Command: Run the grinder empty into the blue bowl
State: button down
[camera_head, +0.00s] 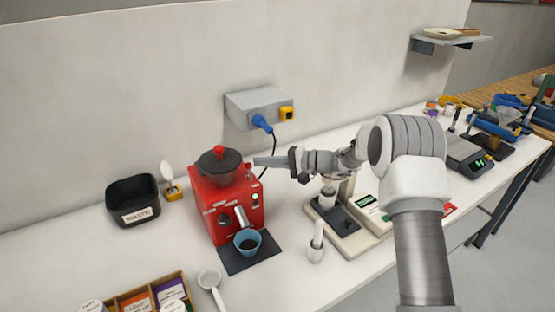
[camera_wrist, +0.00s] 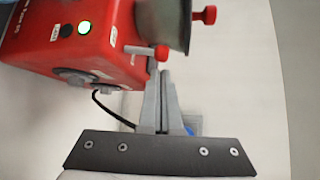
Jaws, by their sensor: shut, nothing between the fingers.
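The red grinder (camera_head: 225,210) stands on the bench with a dark lidded hopper (camera_head: 220,167) on top. In the wrist view the grinder (camera_wrist: 60,55) is turned sideways, with a lit green-white button (camera_wrist: 84,29) beside a black one. The blue bowl (camera_head: 247,243) sits under the grinder's spout on a dark mat and holds something dark. My gripper (camera_head: 258,161) is shut and empty, just right of the hopper. In the wrist view my gripper's fingertips (camera_wrist: 162,73) are close to a red knob (camera_wrist: 162,53) at the hopper; contact cannot be told.
A wall socket box (camera_head: 257,107) with a blue plug and black cable is behind my gripper. A black bin (camera_head: 133,200) stands left, a scale (camera_head: 345,225) right. A white cup with a pestle (camera_head: 316,248), a spoon (camera_head: 211,284) and a divided box (camera_head: 145,297) are in front.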

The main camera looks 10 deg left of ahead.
jog(key=shift+x, duration=1)
jog(key=shift+f+b, duration=0.15)
jog(key=shift+b, duration=0.4)
jog(key=shift+s+b, duration=0.1)
jog(key=shift+b, duration=0.2)
